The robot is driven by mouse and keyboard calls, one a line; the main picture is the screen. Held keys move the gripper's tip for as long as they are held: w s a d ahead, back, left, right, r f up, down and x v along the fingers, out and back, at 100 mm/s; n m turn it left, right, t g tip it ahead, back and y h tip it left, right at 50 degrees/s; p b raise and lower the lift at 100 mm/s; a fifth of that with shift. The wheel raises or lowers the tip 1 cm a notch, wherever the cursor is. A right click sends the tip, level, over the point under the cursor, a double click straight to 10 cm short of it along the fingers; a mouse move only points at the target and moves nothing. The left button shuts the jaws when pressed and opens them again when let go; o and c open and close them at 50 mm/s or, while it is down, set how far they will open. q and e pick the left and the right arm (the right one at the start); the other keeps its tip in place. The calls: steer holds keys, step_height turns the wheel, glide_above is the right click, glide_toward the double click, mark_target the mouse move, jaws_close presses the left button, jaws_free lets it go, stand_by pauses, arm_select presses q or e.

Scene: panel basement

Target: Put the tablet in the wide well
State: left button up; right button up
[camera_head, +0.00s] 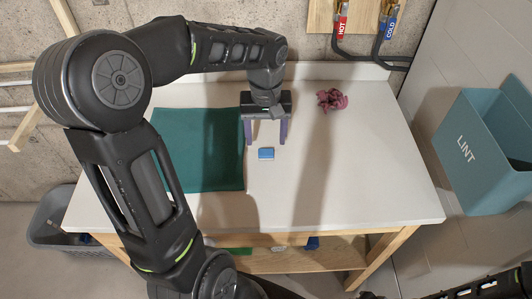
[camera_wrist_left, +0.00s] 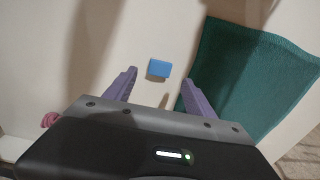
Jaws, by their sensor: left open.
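A small blue tablet (camera_head: 266,153) with a paler edge lies flat on the white tabletop, just right of the green cloth. It also shows in the left wrist view (camera_wrist_left: 159,68). My left gripper (camera_head: 266,141) is open, its two purple fingers pointing down toward the tablet. In the left wrist view the tablet is just past the fingertips (camera_wrist_left: 159,77), about midway between them, with nothing held. I cannot make out a wide well in either view. Part of my right arm shows at the lower right, but its gripper is not visible.
The green cloth (camera_head: 200,150) covers the left of the table (camera_head: 370,180). A crumpled pink cloth (camera_head: 332,99) lies near the back. A blue LINT bin (camera_head: 470,150) is at right, a grey basket (camera_head: 55,215) at left. The table's right side is clear.

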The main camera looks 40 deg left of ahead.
mark_target(266, 152)
arm_select(q)
steer(key=shift+f+p, duration=0.65)
steer(key=shift+f, duration=1.95)
steer(key=shift+d, duration=0.1)
jaws_close()
